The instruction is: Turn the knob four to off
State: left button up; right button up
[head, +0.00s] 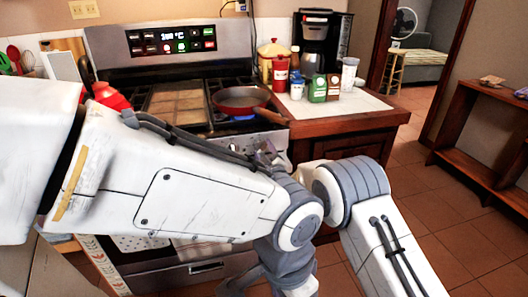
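The stove (225,82) stands at the left and centre, with a lit display panel (172,39) on its back. Its front control strip (275,137) shows only at its right end. My white arm crosses in front of the rest, so I cannot make out knob four. A small grey-purple part, seemingly my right gripper (268,154), shows close to the strip's right end. It is mostly hidden behind the arm, so its fingers and any contact with a knob cannot be told. My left gripper is not visible.
A red pan (240,99) sits on the right burners, with a bluish patch beneath it. A griddle (176,104) lies left of it. The counter (365,104) holds a coffee maker (318,40), a red canister (280,74) and small jars. Tiled floor is open at right, beside a wooden shelf (470,110).

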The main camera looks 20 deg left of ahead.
jog(key=c, duration=0.3)
